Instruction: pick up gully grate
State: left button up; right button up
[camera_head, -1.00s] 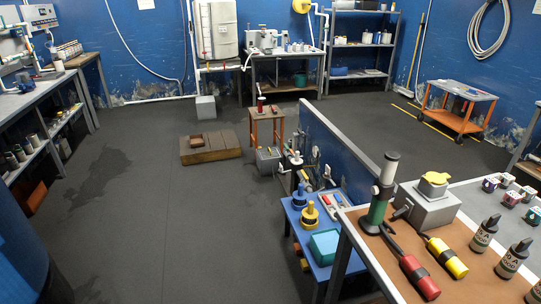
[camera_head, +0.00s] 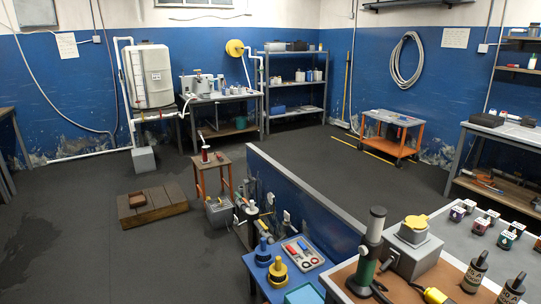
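I cannot single out a gully grate for certain in the head view. A low wooden platform (camera_head: 152,207) lies on the floor left of the middle, with a small brown block-like thing (camera_head: 137,199) on it. A grey box (camera_head: 144,159) stands on the floor below the white tank, and another grey box (camera_head: 219,213) stands beside the small wooden stool. Neither of my grippers is in view.
A low blue partition (camera_head: 305,195) runs from the middle toward the front right. A blue table (camera_head: 297,270) and a bench with bottles stand in front of it. An orange trolley (camera_head: 392,127) stands at the back right. The dark floor (camera_head: 75,240) at the left is clear.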

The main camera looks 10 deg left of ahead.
aim_at(219, 204)
jog(key=i+j+u, duration=0.3)
jog(key=i+j, duration=0.15)
jog(key=i+j+u, duration=0.3)
jog(key=i, duration=0.2)
jog(key=i+j+u, duration=0.3)
jog(key=i, duration=0.2)
jog(key=i+u, duration=0.3)
jog(key=i, duration=0.25)
jog(key=i+z, duration=0.2)
jog(key=i, duration=0.4)
jog(key=i+j+z, duration=0.1)
jog(key=i+z, duration=0.15)
jog(key=i, duration=0.35)
jog(key=i+j+z, duration=0.2)
jog(key=i, duration=0.4)
